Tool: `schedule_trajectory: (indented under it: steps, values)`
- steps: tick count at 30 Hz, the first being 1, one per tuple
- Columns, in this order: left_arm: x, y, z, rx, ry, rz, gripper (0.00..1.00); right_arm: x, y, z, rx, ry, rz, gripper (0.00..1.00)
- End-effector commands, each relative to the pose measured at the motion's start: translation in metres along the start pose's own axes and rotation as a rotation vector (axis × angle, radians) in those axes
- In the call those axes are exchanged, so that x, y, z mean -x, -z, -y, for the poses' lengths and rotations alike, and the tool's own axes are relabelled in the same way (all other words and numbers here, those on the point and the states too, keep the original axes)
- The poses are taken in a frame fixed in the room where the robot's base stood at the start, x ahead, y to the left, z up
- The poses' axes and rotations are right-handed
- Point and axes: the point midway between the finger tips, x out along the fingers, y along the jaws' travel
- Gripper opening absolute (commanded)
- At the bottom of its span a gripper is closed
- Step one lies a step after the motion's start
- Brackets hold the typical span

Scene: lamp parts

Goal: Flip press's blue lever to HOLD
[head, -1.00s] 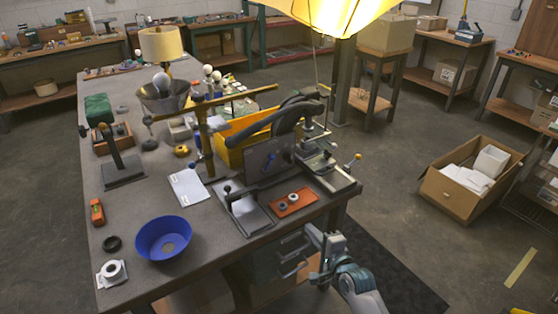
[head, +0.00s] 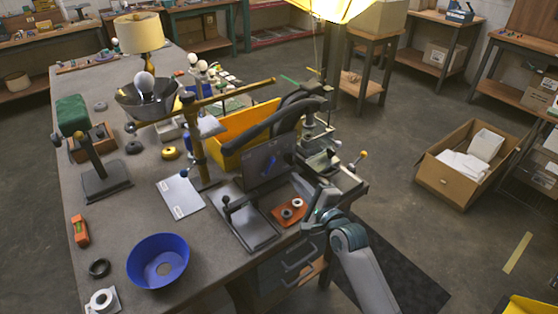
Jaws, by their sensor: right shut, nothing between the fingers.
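The press (head: 318,150) stands at the right edge of the workbench. The lever's exact setting and any HOLD marking are too small to read. My right gripper (head: 316,205) is shut and empty. It is over the bench's front right edge, beside the orange tray, lower and to the right of the blue lever and apart from it. My left gripper is not in view.
An orange tray (head: 287,212) with small rings lies between the lever panel and my right gripper. A black-knobbed plate fixture (head: 245,228), a brass stand (head: 195,140), a yellow bin (head: 240,130) and a blue bowl (head: 157,260) are on the workbench (head: 125,215).

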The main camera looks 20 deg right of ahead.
Motion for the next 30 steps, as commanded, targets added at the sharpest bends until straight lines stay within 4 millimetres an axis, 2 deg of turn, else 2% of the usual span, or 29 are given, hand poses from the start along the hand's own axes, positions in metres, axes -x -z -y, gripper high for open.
schedule_trajectory:
  steps: [7, 14, 20, 30]
  values:
    - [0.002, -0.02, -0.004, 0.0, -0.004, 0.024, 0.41, 0.0, 0.0, 0.0, 0.001, 0.0, 0.0, 0.0]
    - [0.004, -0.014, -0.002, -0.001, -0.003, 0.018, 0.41, -0.009, 0.0, 0.001, 0.001, 0.001, 0.0, 0.0]
    - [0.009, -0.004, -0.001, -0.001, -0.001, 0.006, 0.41, -0.031, 0.0, 0.002, 0.001, 0.0, 0.0, 0.0]
    - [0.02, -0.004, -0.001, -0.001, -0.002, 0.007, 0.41, -0.079, 0.0, 0.002, 0.002, -0.001, 0.0, 0.0]
